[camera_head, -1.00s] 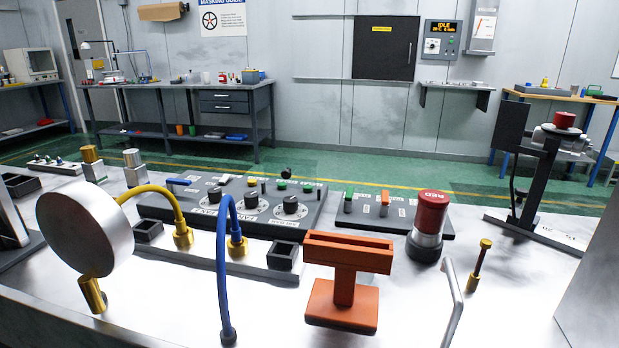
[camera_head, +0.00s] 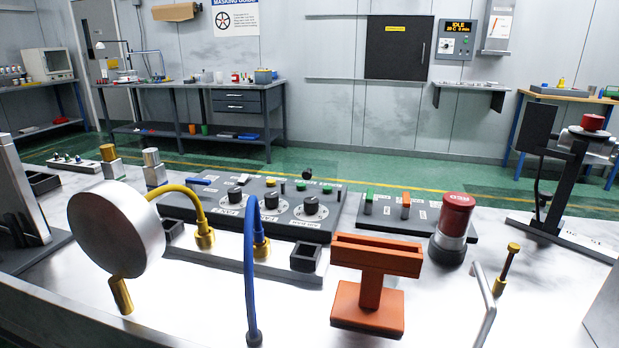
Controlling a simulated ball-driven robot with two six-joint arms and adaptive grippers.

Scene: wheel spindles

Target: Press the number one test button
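A dark control panel (camera_head: 235,222) lies on the metal bench, left of centre. It carries three black dials, small coloured buttons and caps along its far side, and a blue lever at its left end. A smaller dark panel (camera_head: 385,224) beside it has a green switch (camera_head: 369,200) and an orange switch (camera_head: 405,205). The labels are too small to read, so I cannot tell which control is the number one test button. Neither of my grippers is in view.
A round metal gauge (camera_head: 115,230), yellow hose (camera_head: 190,199) and blue hose (camera_head: 249,270) stand in front of the control panel. An orange T-shaped block (camera_head: 370,305), a red-topped cylinder (camera_head: 453,228) and a bent metal handle (camera_head: 484,300) are to the right.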

